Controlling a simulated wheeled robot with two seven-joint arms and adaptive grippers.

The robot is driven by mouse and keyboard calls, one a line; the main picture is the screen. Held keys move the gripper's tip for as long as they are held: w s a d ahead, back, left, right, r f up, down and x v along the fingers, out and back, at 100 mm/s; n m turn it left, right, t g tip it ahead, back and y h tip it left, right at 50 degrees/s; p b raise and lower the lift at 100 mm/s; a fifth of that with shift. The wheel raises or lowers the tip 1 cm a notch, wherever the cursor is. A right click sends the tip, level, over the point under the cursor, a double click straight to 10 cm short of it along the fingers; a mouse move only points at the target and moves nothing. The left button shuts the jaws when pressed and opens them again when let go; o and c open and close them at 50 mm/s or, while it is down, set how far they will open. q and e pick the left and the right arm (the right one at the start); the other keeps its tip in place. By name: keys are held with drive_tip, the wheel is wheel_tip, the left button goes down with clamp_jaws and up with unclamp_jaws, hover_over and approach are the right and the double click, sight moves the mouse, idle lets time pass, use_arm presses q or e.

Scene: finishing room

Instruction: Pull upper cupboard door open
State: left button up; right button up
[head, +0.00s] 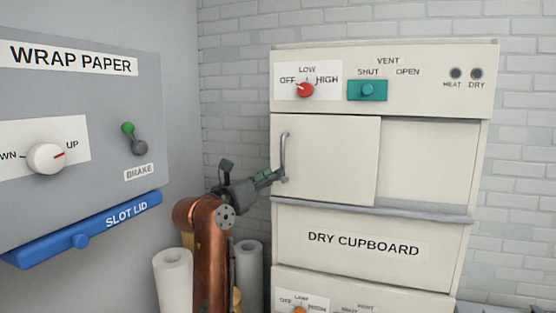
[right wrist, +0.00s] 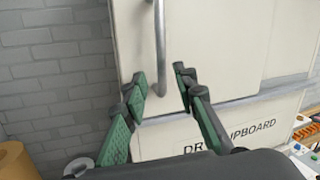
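The upper cupboard door (head: 335,155) is a cream panel covering the left part of the dry cupboard's upper front. Its vertical grey bar handle (head: 284,155) is near the door's left edge. My right gripper (head: 275,177) is at the lower end of this handle. In the right wrist view, my right gripper (right wrist: 162,84) is open, its green-padded fingers apart on either side of the handle's lower end (right wrist: 160,60). I cannot tell whether a finger touches the handle. My left gripper is not in view.
A plain cream panel (head: 428,165) shows right of the door, with a grey ledge (head: 420,210) below. A control panel with a red knob (head: 305,90) and teal slider (head: 367,90) is above. The wrap paper unit (head: 90,120) and paper rolls (head: 173,280) are left.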

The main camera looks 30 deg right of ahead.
sight(282, 156)
wheel_tip(282, 156, up, 4)
drive_tip(key=s+a+m+t+y, duration=0.1)
drive_tip(key=s+a+y, duration=0.1)
drive_tip(key=x, duration=0.5)
drive_tip(key=p+x, duration=0.1)
drive_tip(key=x, duration=0.2)
drive_tip(key=shift+d+r, duration=0.1)
drive_tip(key=shift+r, duration=0.15)
clamp_jaws()
